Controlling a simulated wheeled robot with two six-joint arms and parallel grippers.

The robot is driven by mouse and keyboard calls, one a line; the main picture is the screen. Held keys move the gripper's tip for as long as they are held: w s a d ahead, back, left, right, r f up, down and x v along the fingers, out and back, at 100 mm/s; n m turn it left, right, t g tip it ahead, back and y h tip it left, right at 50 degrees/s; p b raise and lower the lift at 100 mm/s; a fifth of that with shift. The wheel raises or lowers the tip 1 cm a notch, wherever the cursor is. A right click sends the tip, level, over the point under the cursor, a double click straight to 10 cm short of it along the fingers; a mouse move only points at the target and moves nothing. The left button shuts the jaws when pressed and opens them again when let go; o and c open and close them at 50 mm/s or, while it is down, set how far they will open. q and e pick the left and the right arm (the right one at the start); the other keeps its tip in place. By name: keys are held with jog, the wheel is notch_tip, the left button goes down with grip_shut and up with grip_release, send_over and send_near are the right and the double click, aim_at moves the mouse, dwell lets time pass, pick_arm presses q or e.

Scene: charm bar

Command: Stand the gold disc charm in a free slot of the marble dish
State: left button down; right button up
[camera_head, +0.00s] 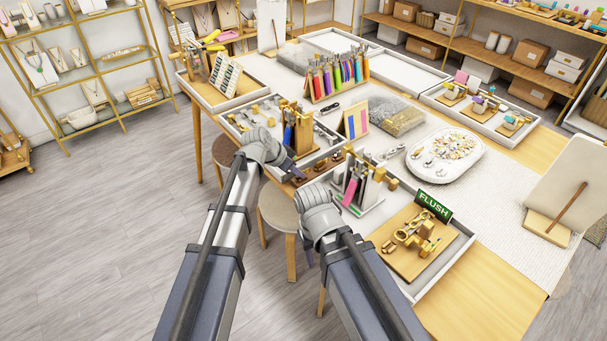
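A white oval dish (415,172), which looks like the marble dish, lies on the pale mat right of the table's middle. Many small gold and pale pieces lie in it. I cannot make out its slots or pick out the gold disc charm at this size. My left gripper (292,170) is over the near edge of the table, by the wooden block with dark round pieces, well left of the dish. It is small and dark, and its finger gap does not show. My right arm ends at the near table edge; its gripper is hidden behind the wrist.
White trays with tool stands (298,125) and pliers line the near side. A green FLUSH sign (433,206) stands on the near right tray. A bag of beads (391,116) lies behind the dish. A tilted display board (570,185) stands at right. Stools (279,207) are under the near edge.

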pick_arm(q)
jog(key=shift+r, duration=0.15)
dwell(0.4)
jog(key=shift+r+p, duration=2.4)
jog(key=shift+p, duration=0.15)
jog(key=shift+f, duration=0.1)
